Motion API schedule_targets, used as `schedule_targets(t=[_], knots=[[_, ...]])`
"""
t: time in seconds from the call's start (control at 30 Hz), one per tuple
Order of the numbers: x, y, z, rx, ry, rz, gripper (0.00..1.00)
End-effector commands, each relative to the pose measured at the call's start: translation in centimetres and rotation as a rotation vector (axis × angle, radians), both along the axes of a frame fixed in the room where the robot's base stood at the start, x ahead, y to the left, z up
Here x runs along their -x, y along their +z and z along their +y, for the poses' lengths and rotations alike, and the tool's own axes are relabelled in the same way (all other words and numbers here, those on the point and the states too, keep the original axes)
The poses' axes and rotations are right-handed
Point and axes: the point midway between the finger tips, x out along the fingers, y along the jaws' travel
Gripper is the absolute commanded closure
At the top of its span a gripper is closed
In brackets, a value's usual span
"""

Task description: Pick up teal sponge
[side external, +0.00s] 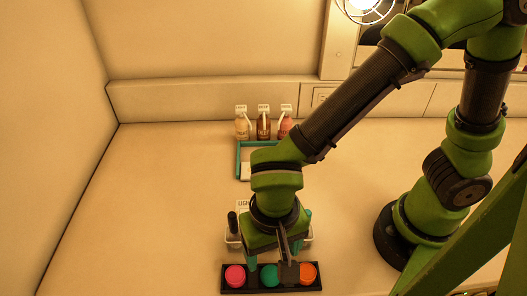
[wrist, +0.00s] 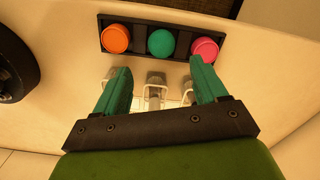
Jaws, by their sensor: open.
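The teal sponge (side external: 269,275) is a round piece in the middle of a black tray (side external: 226,286). It also shows in the wrist view (wrist: 161,42), between an orange round piece (wrist: 116,39) and a pink one (wrist: 205,49). My gripper (wrist: 160,66) is open, with its two teal fingers spread apart. In the wrist view the teal sponge appears beyond the fingertips, centred between them. In the side view my gripper (side external: 275,258) hangs over the tray area and partly covers it. I see nothing held between the fingers; the exact height above the sponge is unclear.
Several bottles, such as an amber one (side external: 263,128), stand at the back near the wall. A teal-rimmed tray (side external: 239,160) lies in front of them. A white container (side external: 233,240) with items stands behind the black tray, partly hidden by my arm. The left counter is clear.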

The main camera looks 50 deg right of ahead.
Motion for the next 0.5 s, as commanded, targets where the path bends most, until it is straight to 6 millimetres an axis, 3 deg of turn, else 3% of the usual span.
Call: schedule_targets(t=[0.23,0.5], knots=[[0.1,-1.9,0.1,0.000,0.000,0.001,0.28],[0.6,-5.7,0.6,0.002,-0.001,0.002,0.28]])
